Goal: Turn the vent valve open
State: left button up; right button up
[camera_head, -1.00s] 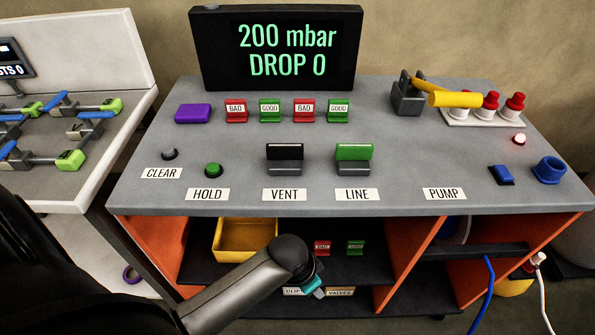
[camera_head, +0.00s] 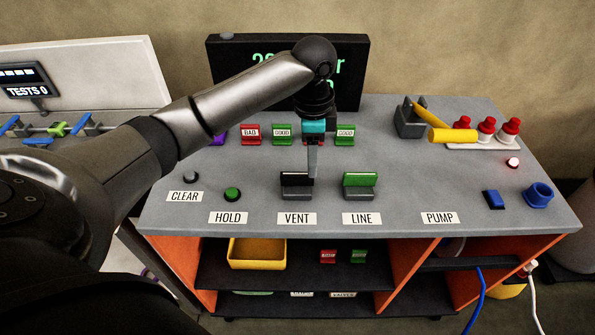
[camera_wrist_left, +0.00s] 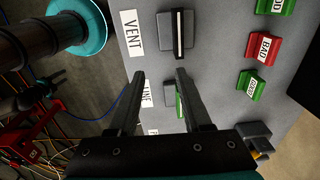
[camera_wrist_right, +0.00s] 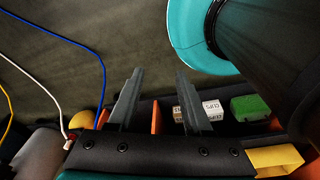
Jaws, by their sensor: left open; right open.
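The vent valve (camera_head: 297,181) has a black handle on a grey base and stands behind the VENT label (camera_head: 297,219) on the grey bench top. In the left wrist view the vent valve (camera_wrist_left: 178,32) is ahead of the fingers. My left gripper (camera_head: 313,175) is open and empty and points down, close to the right end of the black handle in the head view. I cannot tell whether it touches. In the left wrist view my left gripper (camera_wrist_left: 160,76) has its fingers spread. My right gripper (camera_wrist_right: 160,73) is open and empty, low by the shelves.
The green line valve (camera_head: 360,182) stands just right of the vent valve. The hold button (camera_head: 232,194) is at left. Bad and good tags (camera_head: 250,135) and the screen (camera_head: 375,75) are behind. A yellow-handled pump (camera_head: 452,135) stands at right. A yellow bin (camera_head: 257,255) sits below.

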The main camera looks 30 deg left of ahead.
pick_arm(q)
send_near(297, 174)
jog(key=f+b, duration=0.1)
jog(key=f, duration=0.9)
jog(key=shift+w+d+f+b, duration=0.1)
jog(key=shift+w+f+b, duration=0.1)
jog(key=shift+b, duration=0.2)
pick_arm(e)
jog(key=s+f, duration=0.3)
jog(key=s, duration=0.1)
jog(key=shift+s+d+f, duration=0.35)
jog(key=shift+s+d, duration=0.05)
jog(key=shift+d, duration=0.05)
pick_arm(q)
jog(key=shift+r, duration=0.1)
grip_shut()
